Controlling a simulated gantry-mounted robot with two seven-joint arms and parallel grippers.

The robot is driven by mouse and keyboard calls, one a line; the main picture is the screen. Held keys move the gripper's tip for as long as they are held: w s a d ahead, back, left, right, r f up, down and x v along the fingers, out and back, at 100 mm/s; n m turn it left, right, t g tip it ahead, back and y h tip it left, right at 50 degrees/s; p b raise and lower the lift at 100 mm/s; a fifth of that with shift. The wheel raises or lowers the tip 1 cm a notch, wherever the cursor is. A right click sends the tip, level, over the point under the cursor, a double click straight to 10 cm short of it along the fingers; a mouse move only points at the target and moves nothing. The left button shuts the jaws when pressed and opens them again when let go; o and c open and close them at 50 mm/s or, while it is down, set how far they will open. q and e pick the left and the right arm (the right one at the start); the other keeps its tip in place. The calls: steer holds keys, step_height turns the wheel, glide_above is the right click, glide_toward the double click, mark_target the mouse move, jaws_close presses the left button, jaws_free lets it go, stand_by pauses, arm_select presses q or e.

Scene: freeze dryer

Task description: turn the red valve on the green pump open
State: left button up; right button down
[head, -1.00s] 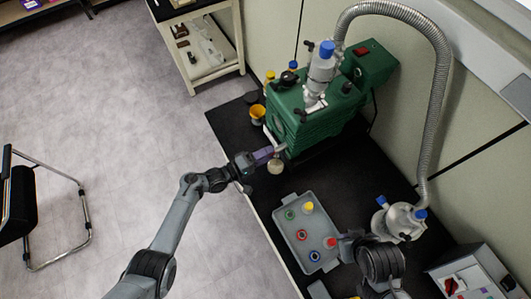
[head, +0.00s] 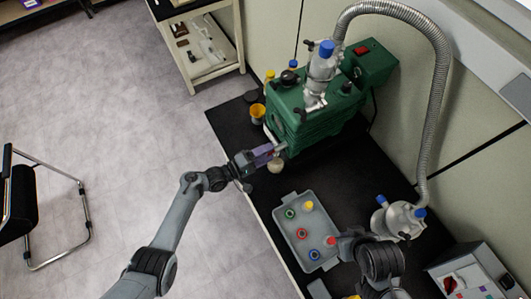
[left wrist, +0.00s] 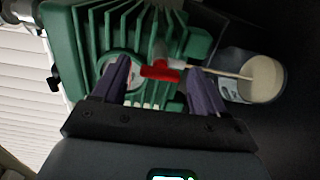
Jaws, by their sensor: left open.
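The green pump (head: 310,115) stands on the black bench in the head view. Its ribbed side also fills much of the left wrist view (left wrist: 85,45). The red valve (left wrist: 160,72) shows in the left wrist view, between the two purple fingers of my left gripper (left wrist: 158,85). The fingers are apart, with a gap seen on both sides of the valve. In the head view my left gripper (head: 275,152) is at the pump's near lower corner, and the valve cannot be made out there. My right arm shows at the lower right; its fingers cannot be made out.
A round pale-topped container (left wrist: 262,78) stands beside the valve. A grey tray (head: 323,250) with several coloured-ringed items lies on the bench. A ribbed hose (head: 437,110) arches from the pump to a metal vessel (head: 398,222).

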arm_select(q)
steer(key=v, duration=1.1)
steer(key=shift+p, duration=0.4)
